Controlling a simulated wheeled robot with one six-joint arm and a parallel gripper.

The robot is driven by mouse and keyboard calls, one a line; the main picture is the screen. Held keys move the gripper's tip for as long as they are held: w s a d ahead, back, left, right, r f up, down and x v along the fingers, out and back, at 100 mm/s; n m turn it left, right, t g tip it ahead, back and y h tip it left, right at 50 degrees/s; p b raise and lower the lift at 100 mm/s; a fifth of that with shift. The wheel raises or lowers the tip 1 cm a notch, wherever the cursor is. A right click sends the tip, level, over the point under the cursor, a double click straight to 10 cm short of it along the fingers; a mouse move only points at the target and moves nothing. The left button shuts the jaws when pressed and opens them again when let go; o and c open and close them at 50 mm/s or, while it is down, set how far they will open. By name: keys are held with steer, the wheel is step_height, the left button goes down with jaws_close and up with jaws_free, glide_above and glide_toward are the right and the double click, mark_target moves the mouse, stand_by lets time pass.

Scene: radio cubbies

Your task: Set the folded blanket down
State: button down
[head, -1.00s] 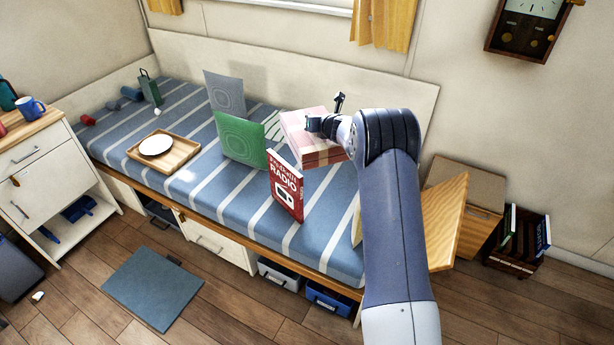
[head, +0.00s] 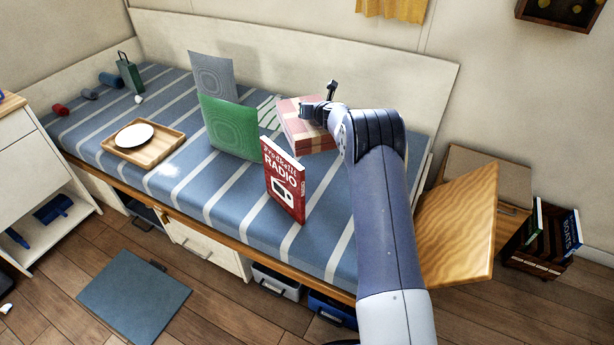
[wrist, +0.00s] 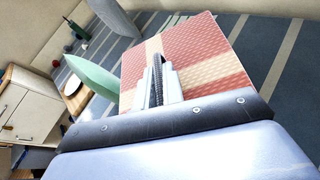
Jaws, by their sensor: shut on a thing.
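The folded blanket (head: 303,133) is pink-red with cream bands. It is at the right part of the striped bed (head: 222,205), beside the green panel. My gripper (head: 318,110) is shut on the blanket at its right side. In the wrist view the blanket (wrist: 205,55) fills the area in front of my gripper (wrist: 160,75), with the striped mattress beyond it. I cannot tell whether the blanket's underside touches the mattress.
A red radio book (head: 284,180) stands upright just in front of the blanket. A green panel (head: 229,127) and a grey panel (head: 212,75) stand to the left. A wooden tray (head: 165,152) with a white plate (head: 134,138) lies farther left.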

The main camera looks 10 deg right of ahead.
steer(key=f+b, duration=0.4)
steer(key=f, duration=0.1)
steer(key=f+b, duration=0.3)
steer(key=shift+w+f, duration=0.25)
steer(key=shift+w, duration=0.15)
step_height(320, 180, down, 10)
steer(key=b, duration=0.6)
steer(key=shift+f, duration=0.1)
steer(key=shift+f, duration=0.15)
steer(key=c, duration=1.5)
jaws_free()
steer(key=b+v, duration=0.1)
steer(key=v, duration=1.1)
steer(key=shift+b, duration=0.35)
